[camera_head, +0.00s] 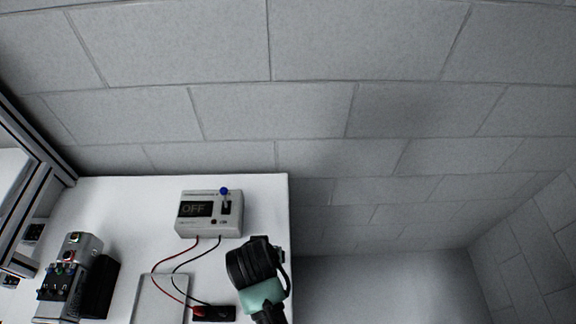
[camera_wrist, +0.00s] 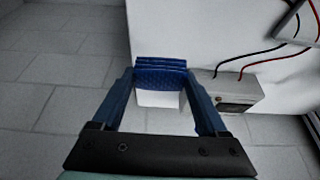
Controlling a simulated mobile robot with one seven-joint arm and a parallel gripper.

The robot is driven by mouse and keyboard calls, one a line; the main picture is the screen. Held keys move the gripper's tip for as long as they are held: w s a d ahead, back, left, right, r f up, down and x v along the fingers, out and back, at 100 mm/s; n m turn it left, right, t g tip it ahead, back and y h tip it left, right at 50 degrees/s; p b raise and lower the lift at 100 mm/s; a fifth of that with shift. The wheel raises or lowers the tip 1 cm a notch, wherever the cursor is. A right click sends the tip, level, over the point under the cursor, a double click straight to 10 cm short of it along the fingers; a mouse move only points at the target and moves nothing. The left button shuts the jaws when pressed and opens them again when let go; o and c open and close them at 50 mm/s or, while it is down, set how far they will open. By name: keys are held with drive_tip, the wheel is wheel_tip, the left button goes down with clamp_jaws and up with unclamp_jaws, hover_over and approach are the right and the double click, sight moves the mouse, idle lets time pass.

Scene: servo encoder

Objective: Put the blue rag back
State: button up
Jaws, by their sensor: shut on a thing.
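The blue rag (camera_wrist: 161,76) is folded in layers in the wrist view, between the tips of my two fingers. My gripper (camera_wrist: 161,88) is shut on it, with the fingers at its left and right ends. A plain white surface shows just below the rag between the fingers; I cannot tell whether the rag touches it. In the head view my gripper (camera_head: 258,268) is over the right front part of the white table (camera_head: 262,205). There my own wrist hides the fingertips, and the rag does not show.
A power supply (camera_head: 210,213) reading OFF stands behind my gripper. Its red and black leads run to a small dark block (camera_head: 213,313) left of my gripper. A grey plate (camera_head: 160,298) and a servo device (camera_head: 70,275) are farther left. Open floor (camera_head: 390,285) lies right of the table.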

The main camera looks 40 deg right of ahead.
drive_tip(key=f, duration=0.4)
drive_tip(key=shift+a+f+p, duration=0.3)
drive_tip(key=shift+a+f, duration=0.05)
drive_tip(key=shift+d+f, duration=0.1)
drive_tip(key=shift+f, duration=2)
drive_tip(key=shift+f, duration=0.2)
drive_tip(key=o, duration=1.1)
drive_tip(key=shift+r, duration=0.1)
